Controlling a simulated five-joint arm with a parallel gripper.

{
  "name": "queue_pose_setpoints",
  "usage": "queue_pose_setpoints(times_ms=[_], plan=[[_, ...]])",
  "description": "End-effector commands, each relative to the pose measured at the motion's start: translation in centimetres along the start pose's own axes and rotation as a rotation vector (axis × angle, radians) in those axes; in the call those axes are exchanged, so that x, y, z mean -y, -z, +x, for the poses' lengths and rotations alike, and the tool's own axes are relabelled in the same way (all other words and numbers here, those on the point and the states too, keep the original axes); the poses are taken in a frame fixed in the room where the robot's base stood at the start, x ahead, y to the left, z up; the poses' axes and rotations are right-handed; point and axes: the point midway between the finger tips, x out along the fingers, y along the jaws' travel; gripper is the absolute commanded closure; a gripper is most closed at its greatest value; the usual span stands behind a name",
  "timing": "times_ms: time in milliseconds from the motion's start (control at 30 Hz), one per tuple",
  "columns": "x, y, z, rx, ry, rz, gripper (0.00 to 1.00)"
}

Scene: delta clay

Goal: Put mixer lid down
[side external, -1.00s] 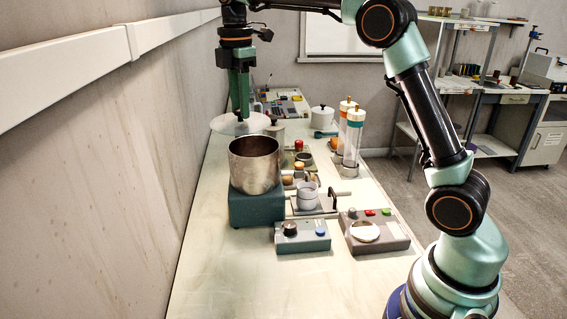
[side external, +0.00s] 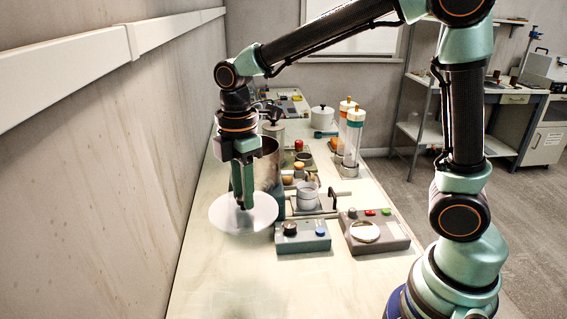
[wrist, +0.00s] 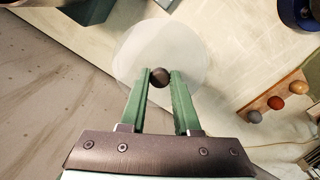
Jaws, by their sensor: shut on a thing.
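The mixer lid (side external: 226,217) is a pale, translucent disc with a dark round knob. My gripper (side external: 243,205) is shut on the knob, and the lid hangs level above the bench, in front of and to the left of the mixer pot. In the wrist view, the fingers of my gripper (wrist: 160,76) sit on both sides of the dark knob, with the lid (wrist: 140,50) spread below them. The metal mixer pot (side external: 269,172) stands behind, open at the top and partly hidden by my gripper. Its teal base is mostly hidden by the lid.
A teal control box (side external: 303,237) with knobs is close to the lid's right. A grey box with a round plate (side external: 372,234) stands further right. The bench (side external: 225,275) is clear in front of the lid. The wall is close on the left.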

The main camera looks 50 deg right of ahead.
Motion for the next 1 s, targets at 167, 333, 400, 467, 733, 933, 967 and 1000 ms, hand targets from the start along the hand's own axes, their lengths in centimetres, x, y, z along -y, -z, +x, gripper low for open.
queue_pose_setpoints(times_ms=[167, 333, 400, 467, 733, 933, 967, 1000], plan=[[0.1, -0.1, 4.6, 0.004, 0.008, 0.0, 1.0], [0.1, -0.1, 8.8, 0.004, 0.007, -0.001, 1.0], [0.1, -0.1, 10.3, 0.004, 0.008, -0.001, 1.0], [0.1, -0.1, 11.4, 0.003, 0.007, -0.001, 1.0], [0.0, 0.0, 13.8, 0.001, 0.002, -0.001, 1.0], [0.1, -0.1, 16.4, 0.002, 0.004, -0.001, 1.0], [0.1, -0.1, 16.7, 0.002, 0.004, -0.001, 1.0], [0.0, 0.0, 17.0, 0.001, 0.002, -0.001, 1.0]])
